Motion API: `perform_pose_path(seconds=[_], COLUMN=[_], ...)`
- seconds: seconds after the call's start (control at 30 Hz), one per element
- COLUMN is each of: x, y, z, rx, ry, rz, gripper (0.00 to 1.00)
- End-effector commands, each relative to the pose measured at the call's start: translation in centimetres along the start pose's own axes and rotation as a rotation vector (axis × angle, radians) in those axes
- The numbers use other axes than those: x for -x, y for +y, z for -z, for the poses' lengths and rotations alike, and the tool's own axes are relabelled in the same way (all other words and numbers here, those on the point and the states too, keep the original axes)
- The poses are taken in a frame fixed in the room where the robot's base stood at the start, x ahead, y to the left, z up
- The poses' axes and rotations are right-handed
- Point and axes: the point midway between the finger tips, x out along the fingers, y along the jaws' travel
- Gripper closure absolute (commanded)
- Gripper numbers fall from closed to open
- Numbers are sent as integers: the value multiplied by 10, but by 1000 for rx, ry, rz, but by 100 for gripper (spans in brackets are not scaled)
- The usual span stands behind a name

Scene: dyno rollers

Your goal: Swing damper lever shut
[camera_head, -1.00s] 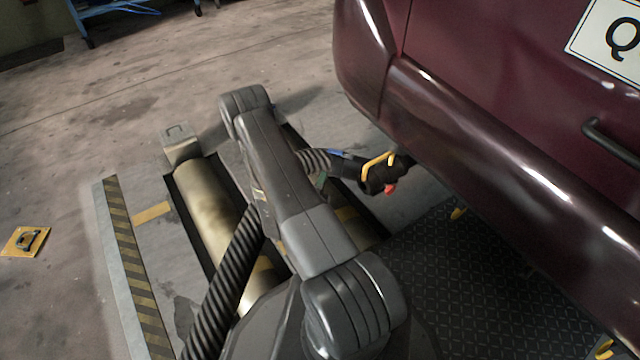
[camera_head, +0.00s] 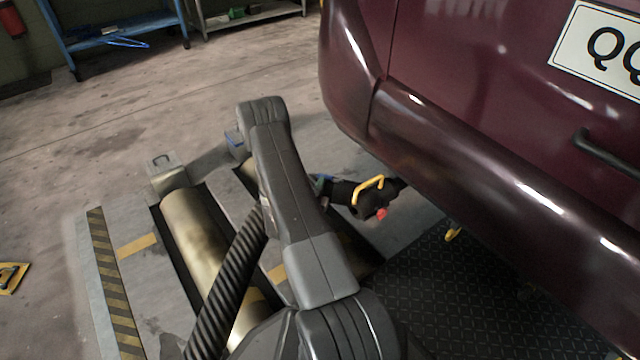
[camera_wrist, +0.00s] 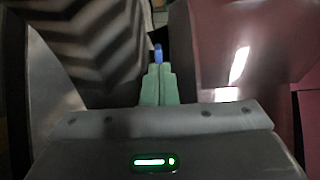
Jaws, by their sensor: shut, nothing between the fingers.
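A black hose nozzle (camera_head: 345,192) with a yellow handle (camera_head: 368,187) and a red knob (camera_head: 381,214) sits at the car's rear underside. A small blue piece, apparently the damper lever (camera_wrist: 158,53), shows just beyond my fingertips in the wrist view. Its angle and whether it touches the fingers cannot be told. My gripper (camera_wrist: 157,72) has pale green fingers, shut together and empty. In the head view the gripper is mostly hidden behind my arm, beside the nozzle's left end.
A dark red car (camera_head: 480,150) overhangs the right. Metal rollers (camera_head: 200,235) lie left of my arm, by a striped edge strip (camera_head: 112,285).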

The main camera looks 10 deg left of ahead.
Motion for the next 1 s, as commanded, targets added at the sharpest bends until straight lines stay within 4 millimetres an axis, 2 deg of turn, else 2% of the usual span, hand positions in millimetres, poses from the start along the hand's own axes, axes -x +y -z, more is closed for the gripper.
perform_pose_path(seconds=[0.53,0.8,1.0], x=[-6,-17,-30], y=[0,0,-1], z=[-4,-9,-15], rx=[0,-1,-6], ry=[0,0,183], rz=[0,2,4], gripper=[100,100,100])
